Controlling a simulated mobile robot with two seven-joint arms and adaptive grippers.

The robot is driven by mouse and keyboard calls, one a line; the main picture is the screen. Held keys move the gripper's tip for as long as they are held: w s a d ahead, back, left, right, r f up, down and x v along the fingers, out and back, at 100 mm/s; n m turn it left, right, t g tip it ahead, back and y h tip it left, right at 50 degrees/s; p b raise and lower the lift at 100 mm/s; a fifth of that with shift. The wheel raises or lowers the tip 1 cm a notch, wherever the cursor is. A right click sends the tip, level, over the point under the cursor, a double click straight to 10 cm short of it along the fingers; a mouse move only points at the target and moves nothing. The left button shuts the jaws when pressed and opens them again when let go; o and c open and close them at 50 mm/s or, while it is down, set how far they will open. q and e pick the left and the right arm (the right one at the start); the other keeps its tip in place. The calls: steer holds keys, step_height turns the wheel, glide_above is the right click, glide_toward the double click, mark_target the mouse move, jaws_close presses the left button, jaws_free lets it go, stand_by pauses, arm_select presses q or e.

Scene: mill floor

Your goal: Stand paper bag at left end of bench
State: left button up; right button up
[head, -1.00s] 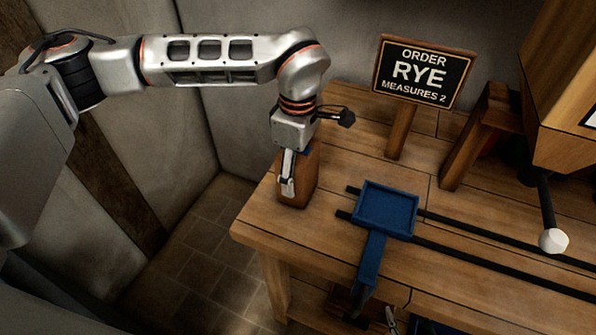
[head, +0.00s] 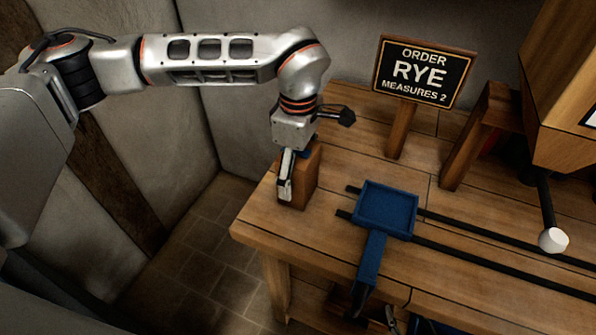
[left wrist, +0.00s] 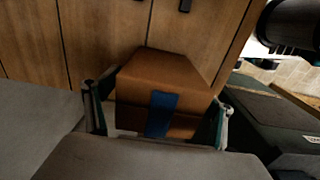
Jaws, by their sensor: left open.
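The brown paper bag (head: 303,184) stands upright on the left end of the wooden bench (head: 330,225). In the left wrist view the bag (left wrist: 165,75) shows its folded brown top and a blue patch on its side. My left gripper (left wrist: 160,118) is open around the bag, one finger on each side, with narrow gaps. In the head view the left gripper (head: 288,178) hides part of the bag. A small part of my right gripper (head: 376,312) seems to show low in the head view, below the bench front; its jaws are unclear.
A blue tray (head: 388,187) with a handle sits on dark rails right of the bag. An order sign (head: 420,72) reading RYE, MEASURES 2 stands behind. A wooden hopper (head: 565,130) and a white knob (head: 553,240) are at the right. Bare floor lies left.

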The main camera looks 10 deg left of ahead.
arm_select(q)
step_height(320, 180, up, 11)
steer(key=shift+r, duration=0.2)
stand_by(0.6)
